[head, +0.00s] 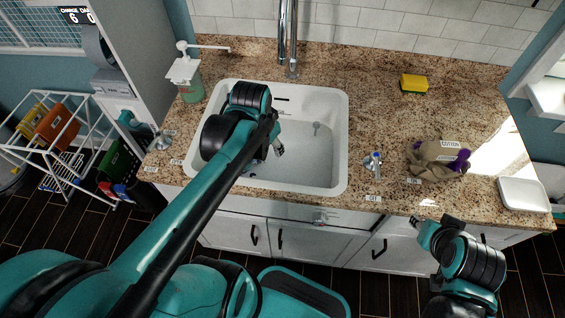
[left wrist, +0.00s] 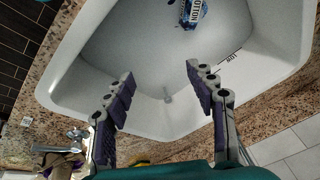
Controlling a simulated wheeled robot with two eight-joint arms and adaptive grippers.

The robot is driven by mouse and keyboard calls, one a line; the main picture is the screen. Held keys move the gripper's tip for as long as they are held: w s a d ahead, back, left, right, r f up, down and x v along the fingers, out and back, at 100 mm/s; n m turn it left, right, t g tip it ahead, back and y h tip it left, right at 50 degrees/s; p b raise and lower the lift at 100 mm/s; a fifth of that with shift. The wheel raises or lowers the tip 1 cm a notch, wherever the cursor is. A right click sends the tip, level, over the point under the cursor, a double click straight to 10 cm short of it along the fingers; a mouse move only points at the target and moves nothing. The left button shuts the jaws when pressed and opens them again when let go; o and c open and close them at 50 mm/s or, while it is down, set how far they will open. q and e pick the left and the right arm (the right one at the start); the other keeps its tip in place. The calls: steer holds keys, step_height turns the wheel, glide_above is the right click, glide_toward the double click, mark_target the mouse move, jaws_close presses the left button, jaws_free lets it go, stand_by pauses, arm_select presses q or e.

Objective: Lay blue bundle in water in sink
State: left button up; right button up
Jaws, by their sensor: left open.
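The white sink (head: 338,150) is set in the counter and its basin looks greyish, as with water. In the left wrist view the sink (left wrist: 68,88) fills most of the picture. A blue and white bundle (left wrist: 192,14) with a label reading "COTTON" lies in the basin at the top edge of that view, partly cut off. My left gripper (left wrist: 158,75) is open and empty above the basin, apart from the bundle. In the head view my left arm hides much of the basin's left side. My right gripper (head: 416,221) is by the counter's front edge, its fingers too small to judge.
A tan and purple bundle (head: 438,156) lies on the right counter near a white dish (head: 523,194). A yellow sponge (head: 414,83) is at the back. A soap dispenser (head: 186,80) stands left of the sink. The tall faucet (head: 288,40) rises behind the sink.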

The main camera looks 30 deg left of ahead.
arm_select(q)
steer(key=s+d+r+n+t, duration=0.1)
steer(key=s+d+n+t, duration=0.1)
steer(key=s+d, duration=0.3)
steer(key=shift+s+d+r+n+t+h, duration=0.35)
steer(key=shift+d+t, duration=0.45)
steer(key=shift+d, duration=0.75)
